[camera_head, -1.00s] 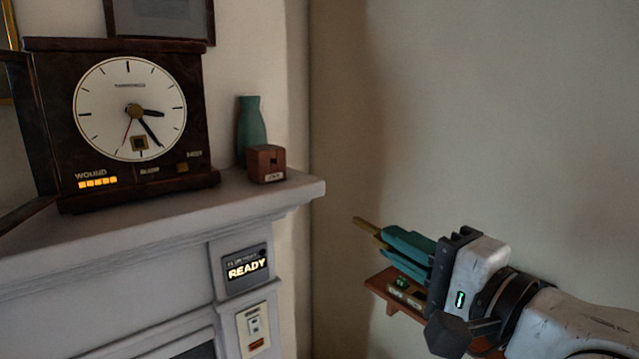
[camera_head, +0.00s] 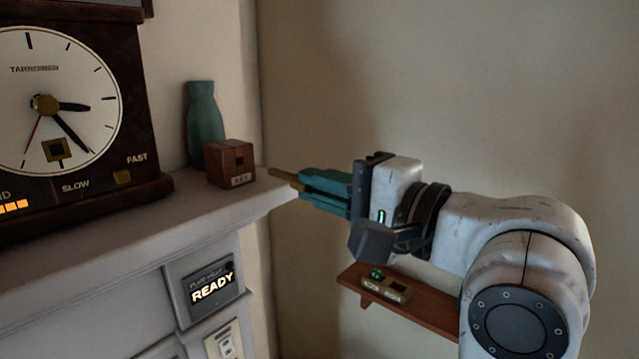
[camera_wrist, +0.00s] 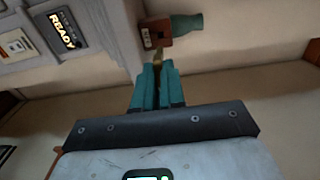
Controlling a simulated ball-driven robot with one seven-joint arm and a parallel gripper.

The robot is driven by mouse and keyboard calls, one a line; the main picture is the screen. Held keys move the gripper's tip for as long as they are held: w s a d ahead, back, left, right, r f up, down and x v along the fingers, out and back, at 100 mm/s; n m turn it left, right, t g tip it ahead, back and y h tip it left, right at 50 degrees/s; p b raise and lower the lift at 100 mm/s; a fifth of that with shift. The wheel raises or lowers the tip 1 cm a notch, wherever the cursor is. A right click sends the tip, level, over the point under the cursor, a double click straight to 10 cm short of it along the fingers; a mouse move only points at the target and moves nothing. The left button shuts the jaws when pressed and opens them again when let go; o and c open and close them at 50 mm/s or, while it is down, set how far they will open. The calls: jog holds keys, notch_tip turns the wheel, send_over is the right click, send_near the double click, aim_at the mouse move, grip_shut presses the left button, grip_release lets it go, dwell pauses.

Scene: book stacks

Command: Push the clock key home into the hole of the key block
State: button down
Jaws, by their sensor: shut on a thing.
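The key block (camera_head: 229,165), a small red-brown cube with a dark square hole in its right-hand face, stands on the mantel's right end. The brass clock key (camera_head: 282,175) sticks out of my gripper (camera_head: 301,183) toward the block. My gripper's teal fingers are shut on the key just right of the block. In the head view a gap separates the key's tip from the block. In the wrist view the block (camera_wrist: 155,33) lies straight ahead of the key (camera_wrist: 158,57); whether they touch cannot be told there.
A green vase (camera_head: 204,127) stands behind the block. The large clock (camera_head: 110,180) occupies the mantel's left. The mantel's edge (camera_head: 225,215) runs below the block. A small wooden shelf (camera_head: 425,307) holding a small device is under my arm. The wall side is clear.

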aim_at(288, 174)
jog(key=shift+p+x, duration=0.95)
jog(key=shift+x, duration=1.7)
jog(key=shift+r+p, duration=0.1)
jog(key=shift+p, duration=0.95)
jog(key=shift+x, duration=2.7)
jog(key=c, duration=1.1)
grip_release()
jog(key=shift+c, duration=0.2)
jog(key=shift+s+d, duration=0.1)
jog(key=b+v, duration=0.3)
jog(key=v, duration=0.7)
jog(key=shift+s+d, duration=0.2)
jog(key=shift+d, duration=0.05)
